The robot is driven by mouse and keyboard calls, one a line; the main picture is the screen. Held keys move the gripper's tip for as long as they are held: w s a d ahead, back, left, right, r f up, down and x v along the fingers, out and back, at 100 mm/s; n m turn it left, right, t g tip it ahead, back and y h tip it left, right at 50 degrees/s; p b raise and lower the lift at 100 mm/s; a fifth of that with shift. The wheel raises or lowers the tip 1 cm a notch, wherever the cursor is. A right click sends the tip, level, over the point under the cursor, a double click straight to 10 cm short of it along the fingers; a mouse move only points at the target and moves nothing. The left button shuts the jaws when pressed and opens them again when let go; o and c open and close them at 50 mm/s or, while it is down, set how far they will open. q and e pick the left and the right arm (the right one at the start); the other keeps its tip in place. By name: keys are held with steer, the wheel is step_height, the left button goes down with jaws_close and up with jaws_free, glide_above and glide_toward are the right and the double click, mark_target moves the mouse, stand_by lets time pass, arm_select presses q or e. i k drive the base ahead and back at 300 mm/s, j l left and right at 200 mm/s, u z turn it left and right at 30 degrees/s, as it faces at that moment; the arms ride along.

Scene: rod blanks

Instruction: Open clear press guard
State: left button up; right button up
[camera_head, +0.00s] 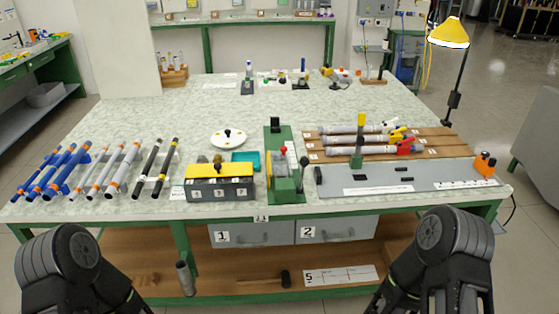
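A green press (283,180) stands near the front edge of the table, right of the middle. It has a green base, an upright black-topped post behind and a red knob (283,150) near its top. My left and right arms show only as dark links at the bottom corners, low and in front of the table, well apart from the press. Both grippers are out of the frame.
A yellow-topped box (220,170) stands just left of the press. A grey board (400,179) lies to its right, with rods on a wooden rack (375,143) behind. Several rods lie at the left. Drawers (237,233) sit below. The table's back middle is fairly clear.

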mark_target(284, 149)
steer(key=l+u, duration=0.1)
steer(key=u, duration=0.2)
steer(key=l+u, duration=0.15)
steer(key=u, duration=0.15)
steer(key=l+u, duration=0.3)
steer(key=l, duration=0.85)
steer(key=k+l+u, duration=0.1)
steer(key=l+u, duration=0.2)
steer(key=l, duration=0.85)
steer(key=k+l, duration=0.1)
steer(key=l, duration=0.7)
